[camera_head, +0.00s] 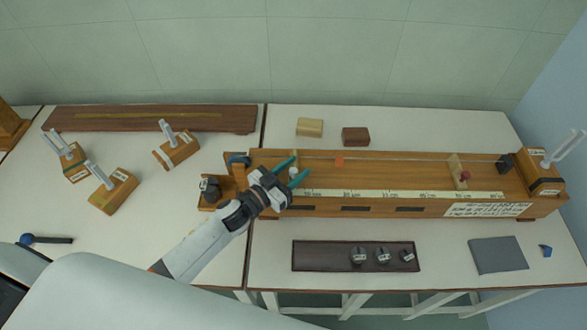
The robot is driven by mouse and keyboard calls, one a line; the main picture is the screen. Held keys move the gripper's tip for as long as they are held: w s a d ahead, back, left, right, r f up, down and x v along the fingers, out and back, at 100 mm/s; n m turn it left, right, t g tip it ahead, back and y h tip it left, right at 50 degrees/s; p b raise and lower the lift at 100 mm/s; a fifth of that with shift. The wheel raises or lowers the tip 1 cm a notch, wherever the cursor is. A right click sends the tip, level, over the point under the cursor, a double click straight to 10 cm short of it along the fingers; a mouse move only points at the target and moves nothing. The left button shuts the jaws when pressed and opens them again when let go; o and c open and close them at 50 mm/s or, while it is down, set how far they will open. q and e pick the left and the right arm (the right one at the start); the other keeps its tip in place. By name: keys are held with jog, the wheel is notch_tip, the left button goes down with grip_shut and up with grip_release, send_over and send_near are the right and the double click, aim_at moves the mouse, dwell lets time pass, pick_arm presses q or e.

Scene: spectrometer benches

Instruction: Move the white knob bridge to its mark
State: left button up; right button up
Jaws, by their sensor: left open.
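The long wooden bench box (400,181) lies across the right table, with a string along its top and a pale scale strip on its front. A white knob (293,171) shows near its left end, between the teal fingers of my left gripper (295,167). The gripper is open around or just above the knob; I cannot tell if it touches. The bridge's body is mostly hidden by the gripper. A small orange mark (339,161) is on the box to the right of the gripper. A bridge with a red knob (463,173) stands farther right. My right gripper is out of view.
A dark tray (325,257) with several weights lies in front of the box, beside a grey cloth (498,255). Two small blocks, tan (310,127) and brown (355,136), lie behind it. Wooden stands with white prongs (113,190) occupy the left table.

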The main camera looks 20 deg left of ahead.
pick_arm(q)
jog(key=shift+c, duration=0.5)
grip_shut()
jog(key=a, duration=0.1)
jog(key=s+a, duration=0.1)
jog(key=a, duration=0.1)
jog(key=a+p, duration=0.1)
jog(key=a, duration=0.1)
jog(key=shift+s+a, duration=0.15)
jog(key=shift+s, duration=0.1)
jog(key=shift+c, duration=1.6)
grip_release()
jog(key=o, duration=0.4)
jog(key=shift+a, duration=0.15)
jog(key=shift+s, duration=0.1)
